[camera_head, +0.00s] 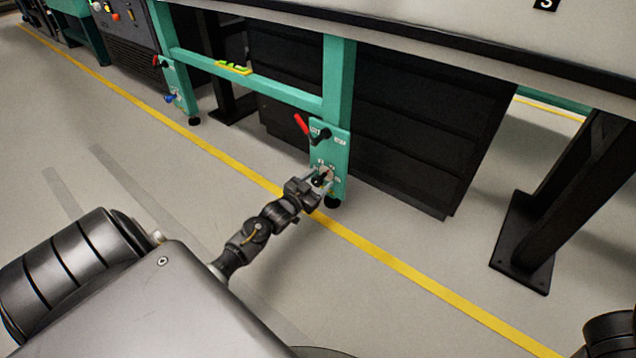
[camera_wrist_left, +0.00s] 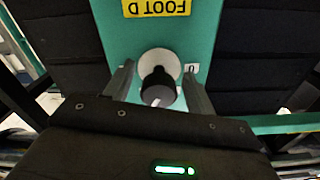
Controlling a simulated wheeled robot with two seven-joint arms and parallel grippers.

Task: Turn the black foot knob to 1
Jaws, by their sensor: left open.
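The black foot knob (camera_wrist_left: 158,88) sits on a round pale disc on a green plate (camera_wrist_left: 215,30). A yellow label reading FOOT D (camera_wrist_left: 157,8) appears upside down above it in the left wrist view. A small white mark (camera_wrist_left: 191,67), perhaps a 0, is beside the disc. My left gripper (camera_wrist_left: 158,74) is open, with one finger on each side of the knob and gaps visible. In the head view the left gripper (camera_head: 318,180) reaches the lower part of the green leg plate (camera_head: 331,155) and partly hides the knob (camera_head: 321,179). My right gripper is not in view.
A red-handled lever (camera_head: 301,124) and another black knob (camera_head: 320,135) are just above on the same leg. A dark drawer cabinet (camera_head: 420,120) stands behind. A yellow floor line (camera_head: 400,265) runs past the leg. The floor in front is clear.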

